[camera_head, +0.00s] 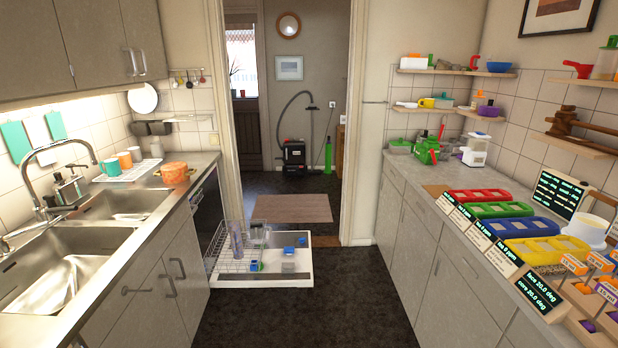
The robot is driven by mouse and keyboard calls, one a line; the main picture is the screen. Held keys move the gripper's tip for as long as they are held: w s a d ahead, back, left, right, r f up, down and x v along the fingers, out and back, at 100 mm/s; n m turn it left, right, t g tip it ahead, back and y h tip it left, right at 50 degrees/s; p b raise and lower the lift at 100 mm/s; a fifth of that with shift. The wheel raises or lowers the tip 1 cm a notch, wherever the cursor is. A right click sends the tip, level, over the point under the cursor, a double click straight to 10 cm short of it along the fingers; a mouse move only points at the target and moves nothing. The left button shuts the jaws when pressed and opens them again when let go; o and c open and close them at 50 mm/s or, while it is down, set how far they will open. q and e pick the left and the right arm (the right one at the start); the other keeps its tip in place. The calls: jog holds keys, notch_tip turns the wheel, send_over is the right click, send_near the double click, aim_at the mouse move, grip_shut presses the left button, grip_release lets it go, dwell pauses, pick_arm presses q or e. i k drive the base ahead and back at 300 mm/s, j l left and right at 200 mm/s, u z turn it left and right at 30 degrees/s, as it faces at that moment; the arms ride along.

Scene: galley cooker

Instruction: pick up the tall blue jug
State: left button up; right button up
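I cannot clearly make out a tall blue jug. A tall, narrow grey-blue vessel (237,240) stands upright at the rack on the open dishwasher door (250,280); it is too small to tell whether it is a jug. Small blue items, one a blue block-like piece (289,250) and another blue piece (301,241), sit on the right part of the door. A blue bowl (500,67) is on the upper right shelf. Neither of my grippers shows in the head view.
A double sink (60,265) is in the left counter. The right counter holds red, green, blue and yellow trays, with a green watering can-like vessel (427,150) farther back. The dark floor (345,295) between the counters is clear right of the low dishwasher door.

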aim_at(236, 238)
jog(key=i+l+u, duration=0.15)
jog(key=i+u, duration=0.35)
jog(key=i, duration=0.2)
jog(key=i+l+u, duration=0.45)
jog(key=i, duration=0.15)
jog(key=i+l+u, duration=0.5)
jog(key=i+l, duration=0.1)
